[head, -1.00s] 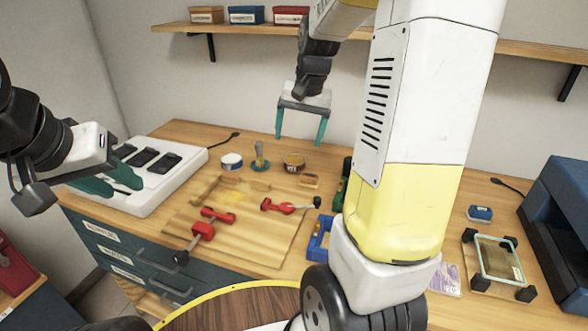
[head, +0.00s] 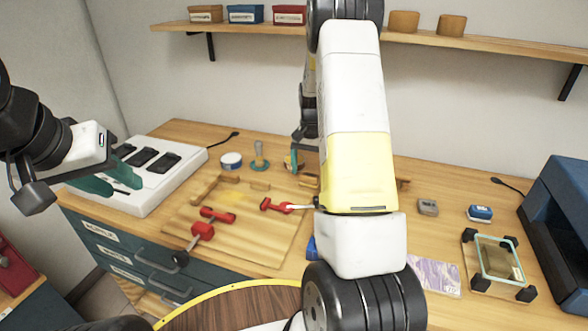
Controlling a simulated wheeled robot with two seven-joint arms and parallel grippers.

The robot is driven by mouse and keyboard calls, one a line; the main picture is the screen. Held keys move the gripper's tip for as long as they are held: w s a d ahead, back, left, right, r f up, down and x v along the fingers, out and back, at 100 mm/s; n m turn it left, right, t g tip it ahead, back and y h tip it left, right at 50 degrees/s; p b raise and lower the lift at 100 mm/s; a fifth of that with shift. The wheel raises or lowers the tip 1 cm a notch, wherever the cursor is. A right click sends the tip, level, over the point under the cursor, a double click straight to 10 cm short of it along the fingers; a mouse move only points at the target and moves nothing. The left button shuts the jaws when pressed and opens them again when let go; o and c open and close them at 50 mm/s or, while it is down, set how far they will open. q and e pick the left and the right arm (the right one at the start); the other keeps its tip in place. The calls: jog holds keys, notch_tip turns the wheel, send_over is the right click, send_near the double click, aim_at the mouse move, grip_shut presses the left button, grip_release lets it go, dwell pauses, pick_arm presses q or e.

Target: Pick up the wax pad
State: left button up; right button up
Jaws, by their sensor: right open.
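I cannot tell for sure which object is the wax pad. A round, brown-topped tin (head: 288,163) at the back of the bench is one candidate, and it is partly hidden by my right gripper. My right gripper (head: 299,160) is open and low at this tin, its far side hidden behind my own arm. I cannot tell whether it touches the tin.
A white-and-blue tin (head: 231,160) and a handled stamp (head: 259,156) stand beside it. Red-handled tools (head: 201,232) lie on a wooden board (head: 255,245). A white tray (head: 150,197) is left. A grey block (head: 428,207), blue block (head: 480,213) and glass-topped frame (head: 497,260) are right.

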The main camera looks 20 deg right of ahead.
aim_at(310, 174)
jog(key=shift+f, duration=1.5)
jog(key=c, duration=1.6)
notch_tip(310, 174, up, 10)
jog(key=shift+r, duration=0.1)
jog(key=o, duration=0.9)
jog(key=c, duration=0.6)
